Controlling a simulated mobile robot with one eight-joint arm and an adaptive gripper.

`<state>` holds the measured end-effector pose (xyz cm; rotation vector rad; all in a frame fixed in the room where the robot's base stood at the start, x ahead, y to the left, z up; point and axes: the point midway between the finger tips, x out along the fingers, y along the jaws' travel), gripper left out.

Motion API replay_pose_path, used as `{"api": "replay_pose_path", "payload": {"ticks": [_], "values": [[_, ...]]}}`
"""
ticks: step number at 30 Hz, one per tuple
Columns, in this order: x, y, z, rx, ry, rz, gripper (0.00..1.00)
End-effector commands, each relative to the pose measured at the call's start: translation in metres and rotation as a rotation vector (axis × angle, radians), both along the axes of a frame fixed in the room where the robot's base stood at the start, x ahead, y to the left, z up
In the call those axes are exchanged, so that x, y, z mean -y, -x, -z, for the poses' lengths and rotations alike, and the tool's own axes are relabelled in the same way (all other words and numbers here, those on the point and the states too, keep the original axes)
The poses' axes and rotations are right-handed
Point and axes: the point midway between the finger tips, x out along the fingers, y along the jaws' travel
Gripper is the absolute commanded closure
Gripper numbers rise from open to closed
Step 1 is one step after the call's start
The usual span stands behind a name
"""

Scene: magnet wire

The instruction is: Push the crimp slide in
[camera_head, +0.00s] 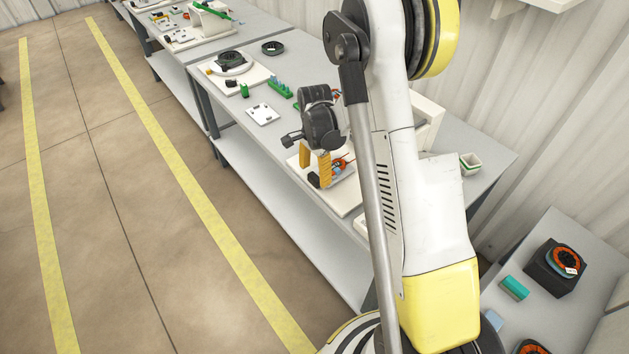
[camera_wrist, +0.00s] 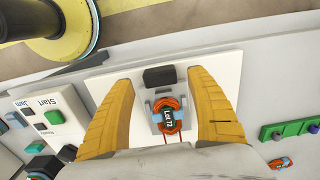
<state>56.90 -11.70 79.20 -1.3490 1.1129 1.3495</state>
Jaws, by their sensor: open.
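A white plate (camera_wrist: 231,66) on the bench carries a small grey fixture with an orange wire coil (camera_wrist: 168,114) labelled "Lot 72". A dark block (camera_wrist: 160,76), which looks like the crimp slide's handle, sits just above the coil in the wrist view, apart from it. My gripper (camera_wrist: 160,88) is open, with its yellow fingers wide to the left and right of the coil and block. Nothing is between the fingers' grip. In the head view my gripper (camera_head: 314,170) is low over the plate, and the coil (camera_head: 340,165) shows beside it. The fixture's lower part is hidden by my wrist.
A white panel (camera_wrist: 48,117) marked "Start" and "Jam" lies left of the plate in the wrist view. A green block (camera_wrist: 290,129) with knobs lies to the right. More fixtures stand along the grey bench (camera_head: 295,60). A side table (camera_head: 540,295) holds another coil on a dark block.

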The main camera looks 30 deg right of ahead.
Motion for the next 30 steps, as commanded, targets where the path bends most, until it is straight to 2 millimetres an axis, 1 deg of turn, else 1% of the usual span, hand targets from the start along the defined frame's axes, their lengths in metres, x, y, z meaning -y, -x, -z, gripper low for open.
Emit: {"api": "replay_pose_path", "payload": {"ticks": [1,4,7,14,15,17,18,21,27,29,30], "values": [[0.000,0.000,0.009,0.000,0.000,0.000,0.33],[0.000,0.000,0.017,0.000,0.000,-0.001,0.33],[0.000,0.000,0.021,0.000,0.000,-0.001,0.33],[0.000,0.000,0.020,0.000,0.000,-0.001,0.33],[0.000,0.000,0.020,0.000,0.000,-0.001,0.38],[0.000,0.000,0.020,0.000,0.000,-0.001,0.57],[0.000,0.000,0.020,0.000,0.000,-0.001,0.69],[0.000,0.000,0.020,0.000,0.000,-0.001,0.97],[0.002,0.000,0.021,0.000,0.000,0.000,0.98],[0.009,-0.002,0.021,0.000,0.000,0.001,0.98],[0.016,-0.003,0.021,0.000,0.000,0.002,0.98]]}}
